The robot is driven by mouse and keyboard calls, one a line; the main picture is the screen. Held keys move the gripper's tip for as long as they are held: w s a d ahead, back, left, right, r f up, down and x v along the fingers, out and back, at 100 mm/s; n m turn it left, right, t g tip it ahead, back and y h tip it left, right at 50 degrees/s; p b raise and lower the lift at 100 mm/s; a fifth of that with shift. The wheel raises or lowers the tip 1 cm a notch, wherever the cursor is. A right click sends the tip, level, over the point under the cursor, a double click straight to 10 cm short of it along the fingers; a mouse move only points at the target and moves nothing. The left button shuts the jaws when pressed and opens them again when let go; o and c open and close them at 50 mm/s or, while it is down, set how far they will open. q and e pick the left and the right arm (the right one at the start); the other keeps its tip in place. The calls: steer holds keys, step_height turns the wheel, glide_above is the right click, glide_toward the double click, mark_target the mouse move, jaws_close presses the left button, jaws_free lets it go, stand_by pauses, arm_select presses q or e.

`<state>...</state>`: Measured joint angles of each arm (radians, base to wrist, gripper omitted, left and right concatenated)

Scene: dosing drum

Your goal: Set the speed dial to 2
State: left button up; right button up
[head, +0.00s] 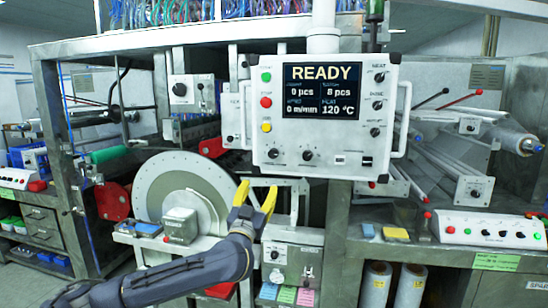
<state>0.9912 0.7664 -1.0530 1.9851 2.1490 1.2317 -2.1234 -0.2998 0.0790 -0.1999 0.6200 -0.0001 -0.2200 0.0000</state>
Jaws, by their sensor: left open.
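A white control panel (325,117) hangs upright at the centre, with a lit screen (321,90) reading READY, 0 pcs, 8 pcs, 0 m/min and 120 °C. Two black dials, a left one (273,153) and a right one (307,154), sit on its lower edge. More black dials run down its right side, the top one (379,77) seemingly marked HEAT. The labels are too small to tell which dial is speed, or its setting. My left gripper (257,190) has yellow fingers spread apart and empty, below the panel's lower left, apart from the dials. My right gripper is out of view.
Green (266,77), red (265,102) and yellow (266,127) buttons line the panel's left side. A large grey disc (160,185) stands left of my gripper. A lower box (291,262) with knobs is under it. A white button box (490,230) lies at right.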

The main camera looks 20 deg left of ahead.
arm_select(q)
glide_toward(273, 156)
steer(key=shift+m, duration=0.3)
steer(key=x, duration=1)
steer(key=shift+c, duration=0.3)
jaws_close()
